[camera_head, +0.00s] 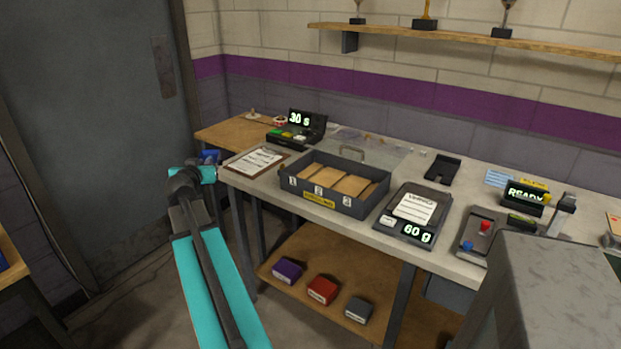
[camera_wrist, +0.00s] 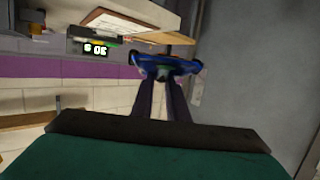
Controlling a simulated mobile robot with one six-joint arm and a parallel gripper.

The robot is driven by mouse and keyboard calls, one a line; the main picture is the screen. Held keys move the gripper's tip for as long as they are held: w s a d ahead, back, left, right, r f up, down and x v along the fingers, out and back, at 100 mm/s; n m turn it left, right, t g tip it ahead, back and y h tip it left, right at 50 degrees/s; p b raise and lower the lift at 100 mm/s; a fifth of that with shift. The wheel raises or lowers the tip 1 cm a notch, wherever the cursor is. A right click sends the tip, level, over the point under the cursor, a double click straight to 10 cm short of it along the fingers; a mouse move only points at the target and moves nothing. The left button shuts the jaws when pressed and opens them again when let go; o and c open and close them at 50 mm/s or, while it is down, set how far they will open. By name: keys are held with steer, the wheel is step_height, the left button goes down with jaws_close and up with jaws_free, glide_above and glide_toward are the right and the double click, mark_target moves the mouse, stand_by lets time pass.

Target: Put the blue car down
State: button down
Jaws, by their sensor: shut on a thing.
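The blue car (camera_wrist: 165,66) is held between the two dark fingers of my gripper (camera_wrist: 163,84) in the wrist view. In the head view the blue car (camera_head: 211,156) shows only as a small blue shape just beyond my cyan wrist, by the left end of the bench (camera_head: 232,178). My fingers are mostly hidden there by the wrist. The car is in the air, apart from the bench top as far as I can tell. The wrist picture is turned over, with the clipboard (camera_wrist: 128,20) near its top edge.
On the bench are a clipboard (camera_head: 255,161), a "30 s" timer box (camera_head: 296,133), a numbered dark tray (camera_head: 333,203), a "60 g" scale (camera_head: 394,229) and a "READY" display (camera_head: 522,199). The lower shelf (camera_head: 291,259) holds several small boxes. A grey door (camera_head: 90,130) stands at left.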

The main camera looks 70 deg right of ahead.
steer(key=s+d+r+m+g, duration=0.1)
steer(key=s+d+m+g, duration=0.1)
steer(key=s+d, duration=0.4)
steer(key=s+d+r+m+g, duration=0.2)
steer(key=s+d, duration=0.4)
steer(key=s, duration=0.7)
steer(key=s+d+r+m+g+h, duration=0.1)
steer(key=s+d+m+g, duration=0.2)
steer(key=s+d+g, duration=0.3)
steer(key=s+d, duration=0.1)
steer(key=s, duration=0.2)
steer(key=shift+s+r+m, duration=0.3)
steer(key=shift+m, duration=0.1)
steer(key=shift+f, duration=0.15)
step_height(320, 180, down, 6)
steer(key=shift+p, duration=0.3)
steer(key=shift+f, duration=1.85)
